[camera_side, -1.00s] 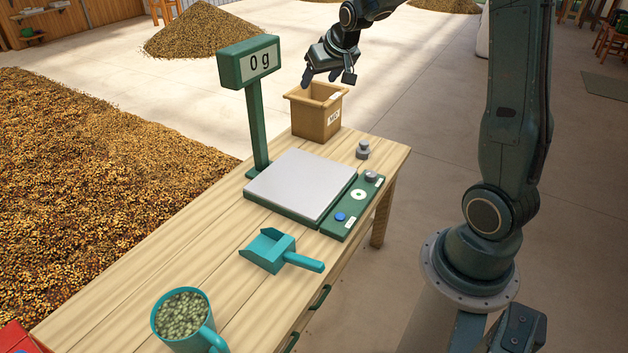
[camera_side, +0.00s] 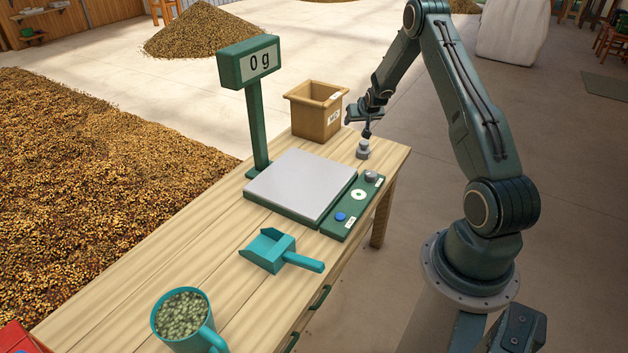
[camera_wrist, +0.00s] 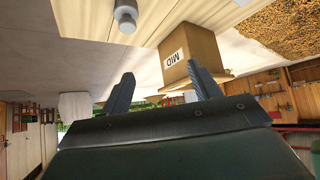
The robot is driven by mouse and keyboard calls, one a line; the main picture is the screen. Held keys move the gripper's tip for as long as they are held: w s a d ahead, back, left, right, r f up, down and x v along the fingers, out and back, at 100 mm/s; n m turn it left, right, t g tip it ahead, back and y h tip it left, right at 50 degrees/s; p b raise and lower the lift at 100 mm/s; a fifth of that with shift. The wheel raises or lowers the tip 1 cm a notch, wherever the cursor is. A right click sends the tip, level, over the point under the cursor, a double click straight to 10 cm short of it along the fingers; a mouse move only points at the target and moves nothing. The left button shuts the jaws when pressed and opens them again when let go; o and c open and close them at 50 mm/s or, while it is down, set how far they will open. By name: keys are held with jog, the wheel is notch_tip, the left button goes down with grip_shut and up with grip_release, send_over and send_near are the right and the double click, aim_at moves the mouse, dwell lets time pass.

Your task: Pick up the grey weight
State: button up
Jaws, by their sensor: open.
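In the wrist view the weight (camera_wrist: 125,14) shows at the top edge, partly cut off. My gripper (camera_side: 366,133) is close above the weight in the side view, its fingers pointing down. In the wrist view my gripper (camera_wrist: 159,85) has its two fingers spread with nothing between them. Whether a fingertip touches the knob is too small to tell.
The box (camera_side: 318,116) marked MID stands just left of my gripper. The scale plate (camera_side: 300,184) is empty and its display (camera_side: 249,62) reads 0 g. A teal scoop (camera_side: 268,250) and a cup (camera_side: 206,336) of green beans are nearer on the table.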

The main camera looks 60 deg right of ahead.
jog(key=m, duration=0.1)
send_near(365, 143)
jog(key=a+r, duration=0.2)
jog(key=a, duration=0.1)
jog(key=shift+s+d+f+h, duration=0.2)
jog(key=shift+s+d+h, duration=0.05)
jog(key=shift+s+h, duration=0.2)
jog(key=shift+x, duration=4.15)
jog(key=shift+f, duration=0.1)
jog(key=shift+d, duration=0.1)
jog(key=shift+x, duration=2.55)
jog(key=shift+d, duration=0.1)
